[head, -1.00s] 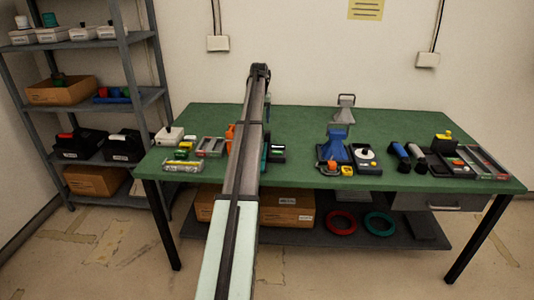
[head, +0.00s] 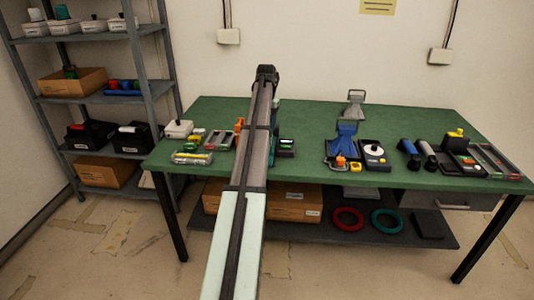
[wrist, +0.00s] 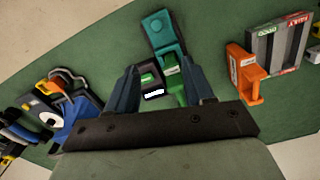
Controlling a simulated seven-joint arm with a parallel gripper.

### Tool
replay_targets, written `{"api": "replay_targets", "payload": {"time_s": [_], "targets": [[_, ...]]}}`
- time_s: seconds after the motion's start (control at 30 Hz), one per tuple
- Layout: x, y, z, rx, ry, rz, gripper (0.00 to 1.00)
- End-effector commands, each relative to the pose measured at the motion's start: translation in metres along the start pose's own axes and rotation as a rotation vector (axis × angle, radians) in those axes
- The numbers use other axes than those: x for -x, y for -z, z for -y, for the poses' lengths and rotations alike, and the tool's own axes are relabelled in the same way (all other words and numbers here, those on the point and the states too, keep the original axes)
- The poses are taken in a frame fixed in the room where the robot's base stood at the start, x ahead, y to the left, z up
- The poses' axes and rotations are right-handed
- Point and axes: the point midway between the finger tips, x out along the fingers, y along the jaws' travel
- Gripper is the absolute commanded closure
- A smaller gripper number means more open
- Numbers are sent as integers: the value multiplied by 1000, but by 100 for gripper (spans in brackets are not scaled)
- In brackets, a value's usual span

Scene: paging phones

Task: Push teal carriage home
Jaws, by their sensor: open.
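A green part (wrist: 173,84) and a small black box with a green top and white label (wrist: 149,80) lie nearer, between my fingers. My gripper (wrist: 160,68) is open, its two dark fingers standing apart on either side of these parts. I cannot tell whether a finger touches them. In the head view my arm hides the gripper and most of the carriage; the black box (head: 287,147) shows right of the arm.
An orange bracket (wrist: 243,74) and a grey two-channel tray (wrist: 278,45) stand right of the gripper in the wrist view. A blue stand (wrist: 77,122) and a device with a white dial (wrist: 42,112) lie left. The green table (head: 310,120) is clear around its middle.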

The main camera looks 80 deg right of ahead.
Motion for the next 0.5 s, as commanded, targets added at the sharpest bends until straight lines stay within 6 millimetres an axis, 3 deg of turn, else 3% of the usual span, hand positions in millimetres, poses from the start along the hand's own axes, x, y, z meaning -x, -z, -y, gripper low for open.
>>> {"api": "replay_targets", "payload": {"time_s": [0.03, 0.1, 0.27, 0.5], "targets": [[-1, -12, -3, -17, 0, -1, 48], [-2, -17, -4, -34, 0, 0, 48], [-14, -18, -4, -42, -1, 2, 48], [-52, -18, -4, -41, -1, 2, 48]]}}
